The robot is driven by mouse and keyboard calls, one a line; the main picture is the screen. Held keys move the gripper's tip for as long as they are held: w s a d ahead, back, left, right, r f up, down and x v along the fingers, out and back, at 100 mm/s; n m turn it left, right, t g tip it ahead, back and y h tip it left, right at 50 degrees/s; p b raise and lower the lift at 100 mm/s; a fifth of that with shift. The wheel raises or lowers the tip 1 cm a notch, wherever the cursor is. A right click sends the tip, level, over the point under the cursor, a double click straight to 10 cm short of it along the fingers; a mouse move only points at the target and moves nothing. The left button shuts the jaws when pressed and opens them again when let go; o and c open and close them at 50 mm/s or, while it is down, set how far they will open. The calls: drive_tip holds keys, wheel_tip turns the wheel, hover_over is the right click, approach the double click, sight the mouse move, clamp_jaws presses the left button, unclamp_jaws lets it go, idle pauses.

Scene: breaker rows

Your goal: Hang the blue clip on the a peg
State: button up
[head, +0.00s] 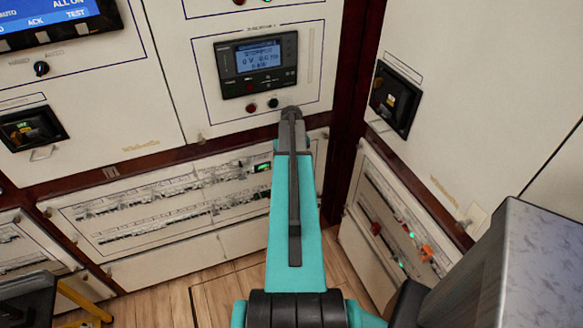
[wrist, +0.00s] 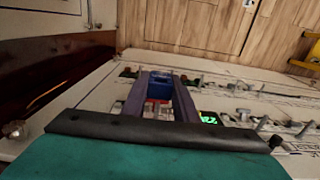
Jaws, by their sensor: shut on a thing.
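In the wrist view, my gripper (wrist: 158,80) is shut on the blue clip (wrist: 147,84), which sits between the two dark fingers. The fingers hide part of the clip's sides. Below the clip, between the fingers, a small red and white breaker part (wrist: 155,107) shows on the panel behind. Small metal pegs (wrist: 262,123) stick out along the breaker panel to the right; I cannot tell which one is peg a. In the head view my arm hides the gripper and the clip.
A long breaker panel (head: 165,205) runs low along the wall. Another low panel (head: 400,235) with red and orange parts is on the right. A grey metal box (head: 500,270) stands at lower right, and a yellow rail (head: 85,302) at lower left. Wooden floor (head: 215,297) is open between.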

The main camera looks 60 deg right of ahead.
drive_tip(key=shift+w+d, duration=0.55)
drive_tip(key=shift+w, duration=0.25)
drive_tip(key=shift+w+d, duration=0.55)
drive_tip(key=shift+w, duration=0.25)
idle(1.2)
drive_tip(key=shift+w+d+r, duration=0.25)
drive_tip(key=shift+w+r, duration=0.05)
drive_tip(key=shift+r, duration=0.05)
idle(0.4)
drive_tip(key=shift+s+a, duration=0.15)
drive_tip(key=shift+s, duration=0.05)
drive_tip(key=shift+s+a+f, duration=0.2)
drive_tip(key=shift+s, duration=0.15)
drive_tip(key=shift+s+a+f, duration=0.1)
drive_tip(key=shift+s+a, duration=0.45)
drive_tip(key=shift+s, duration=0.1)
drive_tip(key=shift+s+a, duration=0.15)
drive_tip(key=shift+s, duration=0.05)
drive_tip(key=shift+w+d, duration=0.8)
drive_tip(key=shift+w, duration=0.25)
idle(2.0)
